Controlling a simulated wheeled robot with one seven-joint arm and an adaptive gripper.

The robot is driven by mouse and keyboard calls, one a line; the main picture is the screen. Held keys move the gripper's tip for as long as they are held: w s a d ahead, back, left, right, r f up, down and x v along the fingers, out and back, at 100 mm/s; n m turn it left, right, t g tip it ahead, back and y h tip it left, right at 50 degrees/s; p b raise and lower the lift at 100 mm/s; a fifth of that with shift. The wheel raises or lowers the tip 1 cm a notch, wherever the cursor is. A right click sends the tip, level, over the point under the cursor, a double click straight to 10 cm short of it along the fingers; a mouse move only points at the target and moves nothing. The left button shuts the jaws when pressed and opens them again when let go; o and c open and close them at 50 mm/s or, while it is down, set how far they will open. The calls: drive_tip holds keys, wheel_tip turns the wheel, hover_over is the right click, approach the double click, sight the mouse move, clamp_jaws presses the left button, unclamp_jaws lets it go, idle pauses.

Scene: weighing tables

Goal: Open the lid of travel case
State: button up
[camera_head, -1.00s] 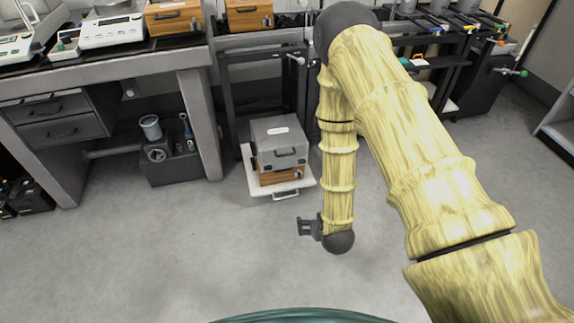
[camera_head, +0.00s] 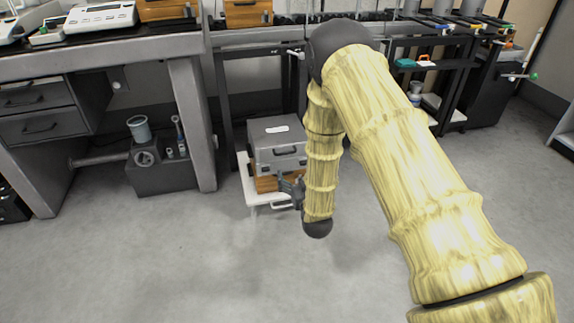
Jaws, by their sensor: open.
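The travel case is a grey box with a dark front handle and a white label on top (camera_head: 277,134). Its lid looks shut. It sits on a wooden case (camera_head: 266,184) on a low white shelf (camera_head: 251,197) under the table. My gripper (camera_head: 287,186) is open at the front right of the stack, just below the grey case's handle side. It overlaps the wooden case's front in the picture. I cannot tell whether it touches anything. My arm hides the area right of the stack.
A grey pump-like unit with a metal cup (camera_head: 162,165) stands on the floor to the left. A table leg (camera_head: 192,125) stands between it and the shelf. Balances (camera_head: 100,17) and wooden cases (camera_head: 249,12) are on the tables above. The floor in front is clear.

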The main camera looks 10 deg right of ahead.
sight(287, 153)
drive_tip(key=shift+t, duration=0.4)
drive_tip(key=shift+w+a+r+b, duration=0.1)
drive_tip(key=shift+w+b, duration=0.8)
drive_tip(key=shift+w, duration=1.15)
drive_tip(key=shift+w+a+r+b, duration=0.15)
drive_tip(key=shift+w+b, duration=0.7)
drive_tip(key=shift+w, duration=1.15)
drive_tip(key=shift+w+a+f+b, duration=0.1)
drive_tip(key=shift+w+b, duration=0.8)
drive_tip(key=shift+w, duration=1.15)
